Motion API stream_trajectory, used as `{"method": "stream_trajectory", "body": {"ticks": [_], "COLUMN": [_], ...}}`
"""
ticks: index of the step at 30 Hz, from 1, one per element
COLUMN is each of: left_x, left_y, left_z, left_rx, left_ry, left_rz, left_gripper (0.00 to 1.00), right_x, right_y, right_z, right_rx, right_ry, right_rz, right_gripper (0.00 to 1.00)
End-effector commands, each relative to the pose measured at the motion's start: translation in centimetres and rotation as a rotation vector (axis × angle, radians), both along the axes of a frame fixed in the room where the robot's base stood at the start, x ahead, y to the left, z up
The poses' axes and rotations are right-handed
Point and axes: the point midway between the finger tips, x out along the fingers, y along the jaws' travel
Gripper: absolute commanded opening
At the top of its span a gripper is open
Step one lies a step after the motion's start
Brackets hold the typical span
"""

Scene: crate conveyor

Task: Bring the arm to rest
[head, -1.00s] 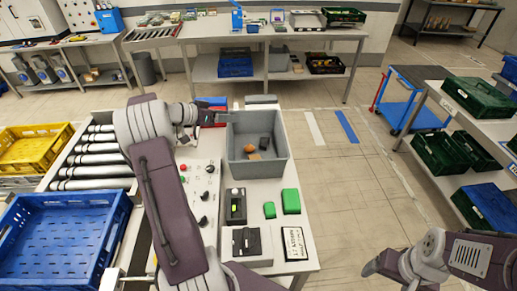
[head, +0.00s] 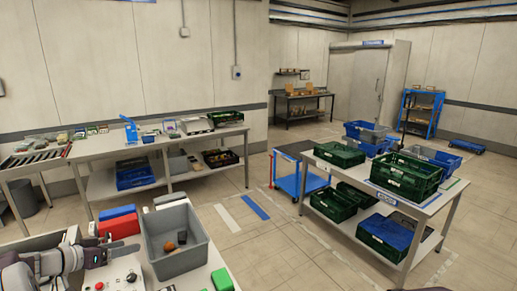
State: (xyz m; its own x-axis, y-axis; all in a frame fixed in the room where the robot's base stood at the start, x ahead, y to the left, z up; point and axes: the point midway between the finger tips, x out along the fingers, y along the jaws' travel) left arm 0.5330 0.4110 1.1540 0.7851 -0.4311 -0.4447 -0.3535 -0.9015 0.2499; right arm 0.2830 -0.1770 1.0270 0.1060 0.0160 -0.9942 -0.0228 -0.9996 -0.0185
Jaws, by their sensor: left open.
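My left arm comes in at the lower left. Its gripper (head: 122,250) is open and empty, by the left side of the grey bin (head: 182,264), above the white worktop. I cannot tell whether it touches the bin wall. The bin holds an orange item (head: 182,237) and a dark item (head: 169,247). My right arm and gripper are out of view.
A red box (head: 119,227) and a blue box (head: 117,212) stand behind the left gripper. A green block (head: 222,280) lies right of the bin. A table with green crates (head: 405,178) stands at right. Open floor lies between.

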Motion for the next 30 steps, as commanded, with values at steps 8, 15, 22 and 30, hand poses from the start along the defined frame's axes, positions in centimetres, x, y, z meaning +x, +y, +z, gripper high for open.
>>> {"method": "stream_trajectory", "body": {"ticks": [8, 15, 22, 30], "left_x": [2.3, 1.4, -8.5, -25.2], "left_y": [-6.6, -16.6, -29.4, -25.9], "left_z": [3.0, 4.0, -1.0, -11.2], "left_rx": [0.041, 0.091, 0.226, 0.514], "left_ry": [-0.040, -0.011, 0.312, 0.859], "left_rz": [-0.132, -0.335, -0.573, -0.213], "left_gripper": [0.62, 0.62, 0.62, 0.62], "right_x": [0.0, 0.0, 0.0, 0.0], "right_y": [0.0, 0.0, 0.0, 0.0], "right_z": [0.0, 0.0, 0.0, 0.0], "right_rx": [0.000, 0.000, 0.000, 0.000], "right_ry": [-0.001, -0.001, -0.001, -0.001], "right_rz": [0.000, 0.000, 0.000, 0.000], "right_gripper": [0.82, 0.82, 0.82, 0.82]}}
